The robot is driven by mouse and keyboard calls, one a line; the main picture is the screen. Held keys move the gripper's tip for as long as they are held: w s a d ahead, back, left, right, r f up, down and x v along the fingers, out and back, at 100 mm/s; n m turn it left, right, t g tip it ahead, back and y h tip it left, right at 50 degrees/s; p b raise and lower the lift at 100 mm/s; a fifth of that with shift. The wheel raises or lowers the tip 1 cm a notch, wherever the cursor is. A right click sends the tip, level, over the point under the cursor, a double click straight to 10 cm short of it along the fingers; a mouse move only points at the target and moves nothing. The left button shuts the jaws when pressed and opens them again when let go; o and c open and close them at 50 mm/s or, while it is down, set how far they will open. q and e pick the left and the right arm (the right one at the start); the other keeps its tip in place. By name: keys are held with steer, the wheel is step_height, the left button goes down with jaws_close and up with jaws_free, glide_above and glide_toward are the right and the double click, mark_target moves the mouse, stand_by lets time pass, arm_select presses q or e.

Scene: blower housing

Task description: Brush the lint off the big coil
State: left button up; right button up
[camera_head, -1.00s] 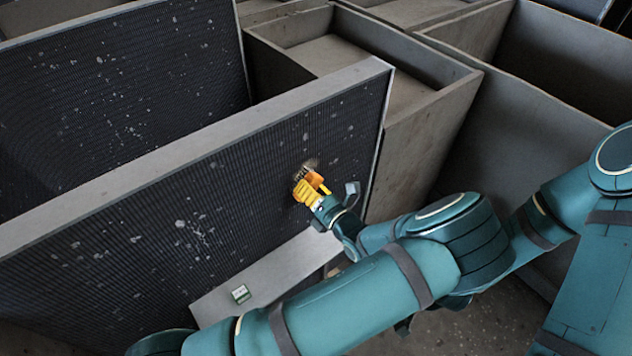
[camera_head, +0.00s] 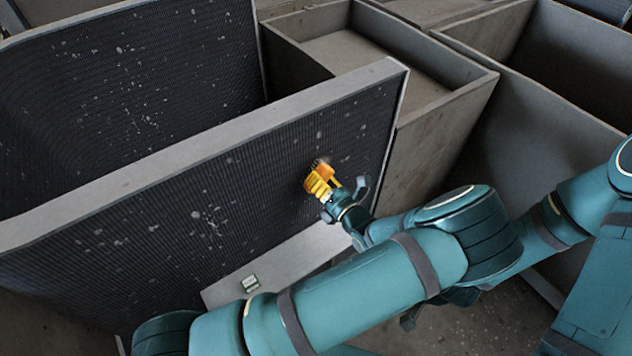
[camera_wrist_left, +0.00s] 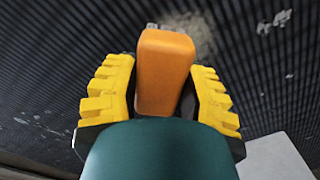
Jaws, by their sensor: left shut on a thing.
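The big coil (camera_head: 160,235) is a dark, finely ribbed panel in a grey frame, standing upright at a slant in the head view. Pale lint specks (camera_head: 213,222) are scattered over its face, with a denser cluster left of centre. My left gripper (camera_head: 320,184), with yellow fingers, is shut on an orange brush (camera_wrist_left: 165,70) near the coil's right part. The brush's far end is at the coil face; its bristles are mostly hidden in the wrist view. A greyish lint patch (camera_wrist_left: 192,30) lies just past the brush there.
A second dark speckled panel (camera_head: 130,85) stands behind the coil. Grey open-topped housing compartments (camera_head: 440,110) fill the back and right. A light ledge (camera_head: 290,262) with a small green-and-white label (camera_head: 250,284) runs below the coil.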

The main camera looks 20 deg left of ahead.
mark_target(332, 159)
arm_select(q)
steer(key=shift+w+d, duration=0.35)
steer(key=shift+w, duration=0.2)
steer(key=shift+w+d, duration=0.3)
steer(key=shift+w, duration=0.25)
steer(key=shift+w+d+b, duration=0.5)
steer(key=shift+w+d, duration=0.8)
steer(key=shift+w, duration=0.2)
steer(key=v, duration=0.6)
steer(key=shift+p, duration=0.45)
steer(key=shift+d, duration=0.1)
